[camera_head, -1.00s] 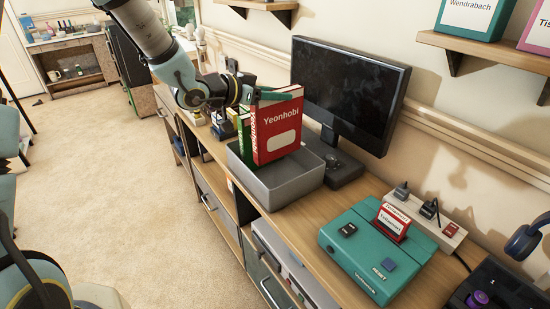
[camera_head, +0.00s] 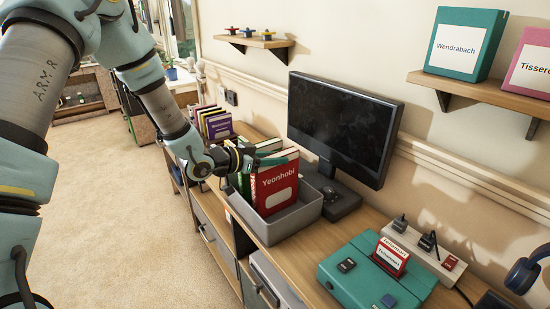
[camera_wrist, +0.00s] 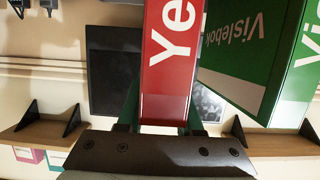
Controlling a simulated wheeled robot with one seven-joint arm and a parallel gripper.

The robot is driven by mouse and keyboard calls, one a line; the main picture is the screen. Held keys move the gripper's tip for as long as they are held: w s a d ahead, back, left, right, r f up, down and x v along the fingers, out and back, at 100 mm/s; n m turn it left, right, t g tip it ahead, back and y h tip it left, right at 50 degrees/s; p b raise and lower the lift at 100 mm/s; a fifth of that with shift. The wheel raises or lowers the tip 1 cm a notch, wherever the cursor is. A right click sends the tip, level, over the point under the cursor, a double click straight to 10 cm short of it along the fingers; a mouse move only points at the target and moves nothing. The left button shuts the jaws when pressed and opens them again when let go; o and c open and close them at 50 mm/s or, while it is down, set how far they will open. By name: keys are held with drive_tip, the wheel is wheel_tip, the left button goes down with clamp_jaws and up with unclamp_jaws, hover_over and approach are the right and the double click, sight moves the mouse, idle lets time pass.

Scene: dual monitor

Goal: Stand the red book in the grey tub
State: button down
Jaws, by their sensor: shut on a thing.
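The red book (camera_head: 275,188), labelled Yeonhobi, is roughly upright with its lower part inside the grey tub (camera_head: 290,224). The tub's wall hides its bottom edge, so I cannot tell whether it touches the floor of the tub. My gripper (camera_head: 262,158) is shut on the upper part of the red book. In the wrist view the red spine (camera_wrist: 168,60) lies between the fingers of my gripper (camera_wrist: 162,115). A green book (camera_head: 243,186) stands beside the red one at the tub's left side; its Vislebok cover (camera_wrist: 238,45) shows in the wrist view.
A monitor (camera_head: 343,122) stands close behind the tub. A row of books (camera_head: 214,124) stands farther back along the desk. A teal box (camera_head: 365,275) and a power strip (camera_head: 424,247) are to the right. Wall shelves (camera_head: 480,88) hang above.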

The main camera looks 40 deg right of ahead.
drive_tip(key=c, duration=0.6)
unclamp_jaws()
drive_tip(key=shift+f, duration=0.1)
drive_tip(key=shift+o, duration=0.2)
drive_tip(key=shift+r, duration=0.25)
drive_tip(key=s+b+v, duration=0.1)
drive_tip(key=b+v, duration=0.1)
drive_tip(key=v, duration=1)
drive_tip(key=w+a+f+n+t+y, duration=0.1)
drive_tip(key=w+a+n+t+y, duration=0.5)
drive_tip(key=a, duration=0.5)
drive_tip(key=w+a+f+n+t+y, duration=0.1)
drive_tip(key=w+a+n+y, duration=0.25)
drive_tip(key=w+a, duration=0.55)
drive_tip(key=s+a+n+g+y, duration=0.2)
drive_tip(key=s+a+n, duration=0.2)
drive_tip(key=s+a, duration=0.3)
drive_tip(key=s+a+r+n+g+y, duration=0.1)
drive_tip(key=s+a+n+g+y, duration=0.1)
drive_tip(key=s+a, duration=0.4)
drive_tip(key=a+n+y, duration=0.1)
drive_tip(key=a+n, duration=0.1)
drive_tip(key=a, duration=0.3)
drive_tip(key=shift+s+r+g, duration=0.15)
drive_tip(key=shift+s+g, duration=0.15)
drive_tip(key=shift+s, duration=0.05)
